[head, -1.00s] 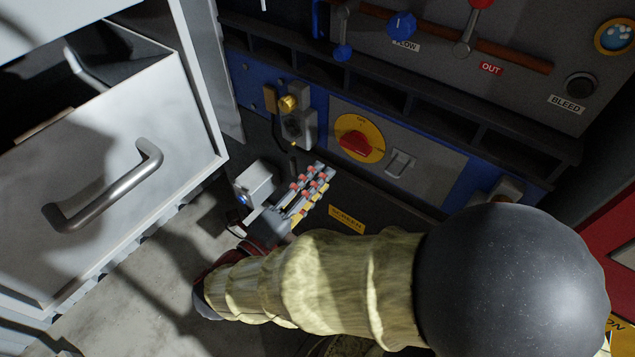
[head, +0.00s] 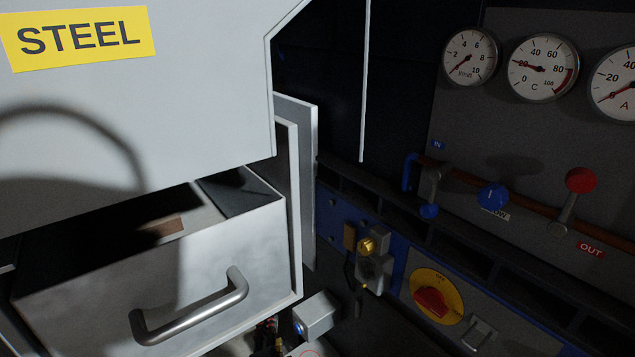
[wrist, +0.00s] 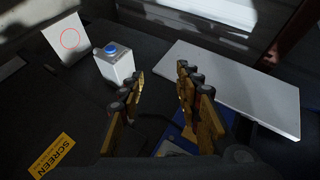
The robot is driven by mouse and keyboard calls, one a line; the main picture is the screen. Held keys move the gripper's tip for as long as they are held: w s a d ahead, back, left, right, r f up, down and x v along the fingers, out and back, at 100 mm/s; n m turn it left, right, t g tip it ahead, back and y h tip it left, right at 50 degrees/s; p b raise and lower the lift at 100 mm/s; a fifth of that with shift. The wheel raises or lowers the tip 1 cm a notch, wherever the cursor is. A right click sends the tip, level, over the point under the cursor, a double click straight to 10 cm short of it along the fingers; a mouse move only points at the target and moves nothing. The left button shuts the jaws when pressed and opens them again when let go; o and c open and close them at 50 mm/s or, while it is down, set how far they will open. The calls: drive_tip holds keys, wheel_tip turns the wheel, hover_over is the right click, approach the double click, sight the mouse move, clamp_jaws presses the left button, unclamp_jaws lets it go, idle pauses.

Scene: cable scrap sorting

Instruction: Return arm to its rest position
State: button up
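My gripper (wrist: 160,90) shows in the wrist view with its two yellow-brown fingers apart and nothing between them. It is open. In the head view my arm is almost wholly out of the picture, so its full pose is hidden. A small grey box with a blue button (wrist: 116,64) stands ahead and left of the fingers, apart from them. It also shows low in the head view (head: 316,316).
A STEEL-labelled white cabinet (head: 170,120) has an open drawer (head: 225,263) with a bar handle (head: 190,315). A panel with gauges (head: 542,68), levers and a red rotary switch (head: 431,301) stands right. The wrist view shows a pale plate (wrist: 230,85) and a SCREEN label (wrist: 52,156).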

drive_tip(key=s+a+r+n+g+y, duration=0.2)
drive_tip(key=s+a+n+g+y, duration=0.35)
drive_tip(key=n, duration=0.35)
drive_tip(key=s+d+r+n+g+p, duration=0.1)
drive_tip(key=s+d+n+g, duration=0.2)
drive_tip(key=s+d+n, duration=0.3)
drive_tip(key=s+d+r+h, duration=0.1)
drive_tip(key=d+r+h, duration=0.1)
drive_tip(key=d, duration=0.7)
drive_tip(key=s+d+r+m+t+h+p, duration=0.1)
drive_tip(key=d+r, duration=0.4)
drive_tip(key=d, duration=0.5)
drive_tip(key=s+d+r+m+h+p, duration=0.1)
drive_tip(key=d+r+h, duration=0.3)
drive_tip(key=d, duration=0.5)
drive_tip(key=shift+s+d, duration=0.15)
drive_tip(key=shift+s, duration=0.75)
drive_tip(key=shift+t, duration=0.25)
